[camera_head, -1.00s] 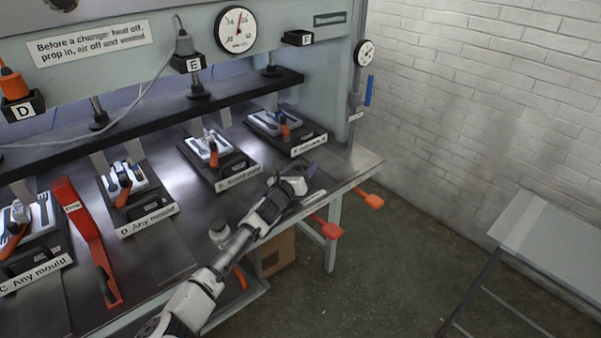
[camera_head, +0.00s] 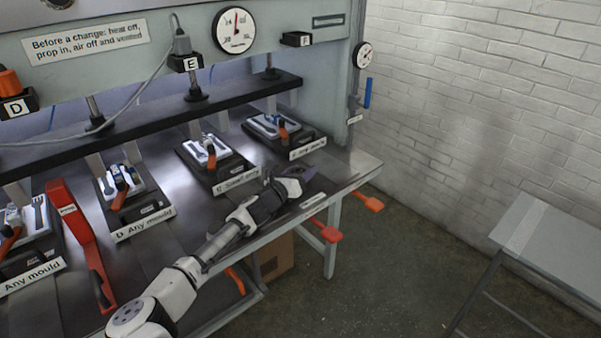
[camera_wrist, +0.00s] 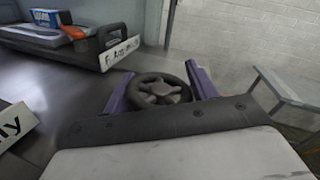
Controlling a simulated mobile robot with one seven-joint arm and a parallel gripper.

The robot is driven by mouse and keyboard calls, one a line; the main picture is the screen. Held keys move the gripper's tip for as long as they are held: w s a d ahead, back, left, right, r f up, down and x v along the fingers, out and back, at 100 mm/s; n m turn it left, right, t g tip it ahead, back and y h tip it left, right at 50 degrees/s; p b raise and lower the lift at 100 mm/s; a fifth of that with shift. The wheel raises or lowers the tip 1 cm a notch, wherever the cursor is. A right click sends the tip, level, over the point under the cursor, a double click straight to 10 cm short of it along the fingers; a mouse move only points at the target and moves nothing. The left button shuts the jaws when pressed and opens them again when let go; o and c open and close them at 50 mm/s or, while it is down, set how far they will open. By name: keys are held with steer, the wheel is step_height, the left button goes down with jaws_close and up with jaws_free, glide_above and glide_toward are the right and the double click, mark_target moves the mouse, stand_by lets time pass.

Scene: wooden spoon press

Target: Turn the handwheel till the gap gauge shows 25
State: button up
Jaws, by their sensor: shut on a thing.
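The dark handwheel (camera_wrist: 160,91), round with a spoked centre, sits between the two purple fingers of my gripper (camera_wrist: 161,80) in the wrist view. My gripper is shut on its rim. In the head view my gripper (camera_head: 298,174) is at the right front of the press bench and hides most of the wheel. The large round gauge (camera_head: 236,31) is on the upper press beam, with a white face and a red needle pointing almost straight up. Its numbers are too small to read surely. A smaller dial (camera_head: 363,56) is on the right post.
Red (camera_head: 324,230) and orange (camera_head: 369,201) levers stick out from the front right edge. A grey table (camera_head: 550,245) stands at the right, with open floor between.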

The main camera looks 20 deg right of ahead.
steer(key=o, duration=0.8)
steer(key=shift+r, duration=0.1)
steer(key=shift+o, duration=0.2)
steer(key=b+v, duration=0.4)
steer(key=v, duration=0.8)
steer(key=shift+s+a, duration=0.15)
steer(key=shift+a, duration=0.25)
steer(key=shift+s+a, duration=0.35)
steer(key=shift+a, duration=0.05)
steer(key=shift+c, duration=0.3)
